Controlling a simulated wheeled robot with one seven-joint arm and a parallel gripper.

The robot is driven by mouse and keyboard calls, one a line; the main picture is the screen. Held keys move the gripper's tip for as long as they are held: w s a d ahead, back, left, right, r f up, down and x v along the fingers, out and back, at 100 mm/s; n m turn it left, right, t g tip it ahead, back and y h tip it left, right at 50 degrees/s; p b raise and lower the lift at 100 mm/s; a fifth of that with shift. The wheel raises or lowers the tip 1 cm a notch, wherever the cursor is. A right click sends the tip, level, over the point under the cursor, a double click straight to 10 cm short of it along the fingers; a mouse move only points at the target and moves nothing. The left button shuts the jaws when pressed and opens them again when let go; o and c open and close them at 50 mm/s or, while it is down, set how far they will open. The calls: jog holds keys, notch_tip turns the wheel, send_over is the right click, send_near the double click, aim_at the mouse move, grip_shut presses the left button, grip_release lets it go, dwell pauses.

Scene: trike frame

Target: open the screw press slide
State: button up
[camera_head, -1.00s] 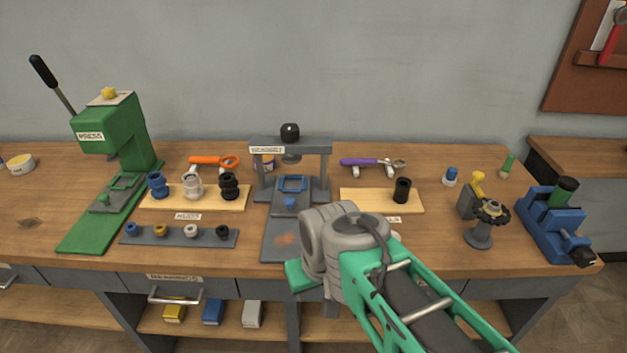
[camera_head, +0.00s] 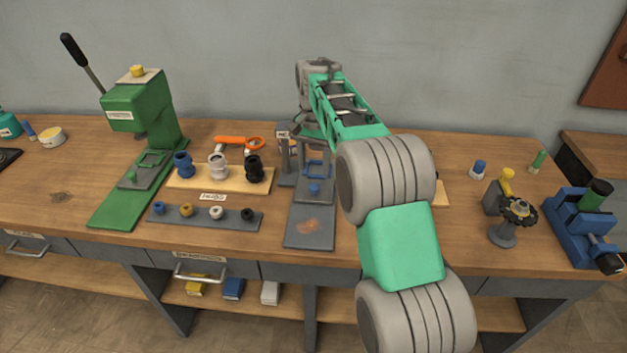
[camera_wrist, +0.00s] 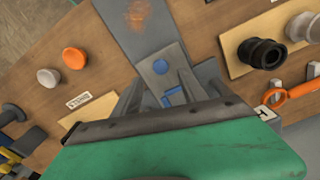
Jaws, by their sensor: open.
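The screw press (camera_head: 287,165) is grey and stands at mid-bench, its upper part mostly hidden by my arm. Its slide (camera_wrist: 166,76) is a small grey plate with a blue knob (camera_head: 314,188) at the front. The knob also shows in the wrist view (camera_wrist: 160,66). A blue square frame (camera_head: 317,169) lies behind the knob, between the posts. The stained base plate (camera_head: 309,228) in front is bare. My gripper (camera_wrist: 165,121) is open; its dark edge and green body fill the bottom of the wrist view, covering part of the press. It is apart from the knob, and its fingertips are not clear.
The green press (camera_head: 140,105) and a board of cups (camera_head: 235,181) stand left of the screw press. A grey bearing strip (camera_head: 175,218) lies in front of that board. A small stand (camera_head: 503,235) and a blue vise-like device (camera_head: 575,235) are at right.

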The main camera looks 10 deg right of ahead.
aim_at(314, 186)
notch_tip(314, 186, down, 7)
jog(key=shift+r+p, duration=0.15)
jog(key=shift+p, duration=0.15)
jog(key=shift+c, duration=0.2)
grip_shut()
dwell(1.0)
